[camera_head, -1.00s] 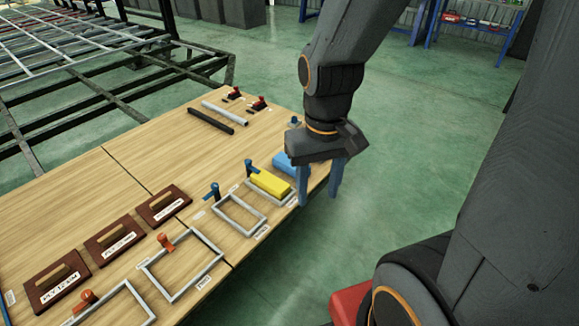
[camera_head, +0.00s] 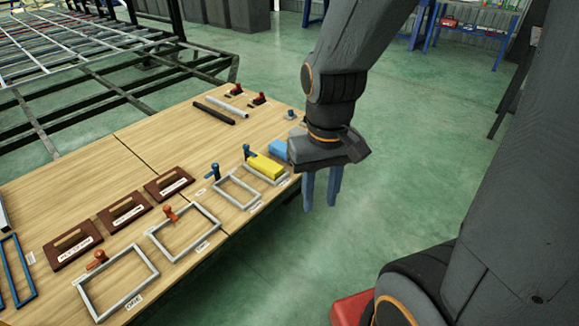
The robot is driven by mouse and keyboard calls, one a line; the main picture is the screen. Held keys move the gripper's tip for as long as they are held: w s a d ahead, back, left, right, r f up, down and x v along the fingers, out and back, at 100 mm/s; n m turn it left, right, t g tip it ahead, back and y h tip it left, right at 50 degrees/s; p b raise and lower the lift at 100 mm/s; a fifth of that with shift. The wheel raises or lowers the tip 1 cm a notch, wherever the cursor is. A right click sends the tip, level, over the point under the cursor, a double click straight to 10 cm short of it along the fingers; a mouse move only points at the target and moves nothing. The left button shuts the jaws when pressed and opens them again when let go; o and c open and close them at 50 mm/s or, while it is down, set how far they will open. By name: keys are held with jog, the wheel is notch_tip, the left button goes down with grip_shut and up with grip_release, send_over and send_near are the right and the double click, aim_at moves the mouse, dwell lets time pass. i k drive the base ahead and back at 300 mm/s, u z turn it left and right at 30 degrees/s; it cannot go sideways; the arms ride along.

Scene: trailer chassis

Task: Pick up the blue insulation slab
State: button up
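The blue insulation slab (camera_head: 279,150) lies on the wooden table near its right end, just beyond a yellow slab (camera_head: 266,167). Its right part is hidden behind my gripper's body. My gripper (camera_head: 321,206) points down, with its two blue fingers past the table's right edge, over the floor. The fingers are apart with a gap between them and hold nothing that I can see. They are to the right of the blue slab and do not appear to touch it.
The table (camera_head: 140,160) holds several grey frames, orange and blue handled tools, brown labelled boards (camera_head: 124,212), a black bar (camera_head: 213,113) and a silver tube (camera_head: 228,107). A dark metal chassis (camera_head: 90,85) stands behind. Green floor (camera_head: 420,150) is open at right.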

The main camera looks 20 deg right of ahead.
aim_at(277, 147)
jog(key=k, duration=0.65)
jog(key=z, duration=0.9)
jog(key=i, duration=0.75)
jog(key=z, duration=0.5)
jog(key=i, duration=0.7)
jog(key=u, duration=0.7)
jog(key=i, duration=0.7)
jog(key=u, duration=0.65)
